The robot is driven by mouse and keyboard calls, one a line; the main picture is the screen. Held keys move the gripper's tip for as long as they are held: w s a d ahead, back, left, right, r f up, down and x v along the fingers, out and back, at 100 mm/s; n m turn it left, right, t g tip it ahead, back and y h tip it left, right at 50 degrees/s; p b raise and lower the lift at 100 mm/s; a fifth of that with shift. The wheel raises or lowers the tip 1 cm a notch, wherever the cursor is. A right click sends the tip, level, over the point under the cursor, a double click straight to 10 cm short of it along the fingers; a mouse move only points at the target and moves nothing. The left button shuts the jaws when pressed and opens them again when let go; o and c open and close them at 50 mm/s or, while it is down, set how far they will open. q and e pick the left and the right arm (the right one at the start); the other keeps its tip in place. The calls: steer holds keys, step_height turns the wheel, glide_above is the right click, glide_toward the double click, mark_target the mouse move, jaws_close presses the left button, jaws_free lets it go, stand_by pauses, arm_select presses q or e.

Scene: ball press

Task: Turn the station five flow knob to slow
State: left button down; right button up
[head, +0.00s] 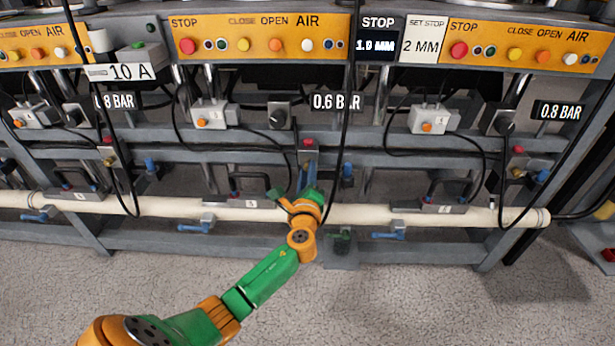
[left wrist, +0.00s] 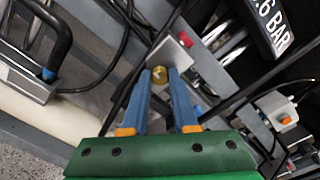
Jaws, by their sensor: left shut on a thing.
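A small round brass knob (left wrist: 160,77) sits between the blue fingertips of my left gripper in the left wrist view, on a pale plate (left wrist: 172,52) with a red button (left wrist: 185,40). My left gripper (head: 306,172) is shut on this knob. In the head view the knob is hidden behind the gripper, under the red button (head: 309,142) of the middle station, marked 5 (head: 250,203). I cannot read any slow mark or the knob's setting. My right gripper is not in view.
A cream pipe (head: 170,207) with blue-handled valves (head: 200,228) runs along the front. A black cable (head: 349,100) hangs just right of my left gripper. A 0.6 BAR display (head: 336,101) is above it. The speckled floor in front is clear.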

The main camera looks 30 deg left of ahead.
arm_select(q)
steer(key=shift+f+n+b, duration=0.15)
steer(key=shift+n+b, duration=1.75)
steer(key=shift+n, duration=3.3)
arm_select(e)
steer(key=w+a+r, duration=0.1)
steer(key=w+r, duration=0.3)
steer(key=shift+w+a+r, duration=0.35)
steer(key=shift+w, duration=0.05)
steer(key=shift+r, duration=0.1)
arm_select(q)
steer(key=c, duration=0.7)
jaws_free()
steer(key=p+v, duration=0.1)
steer(key=v, duration=0.6)
steer(key=shift+d, duration=0.1)
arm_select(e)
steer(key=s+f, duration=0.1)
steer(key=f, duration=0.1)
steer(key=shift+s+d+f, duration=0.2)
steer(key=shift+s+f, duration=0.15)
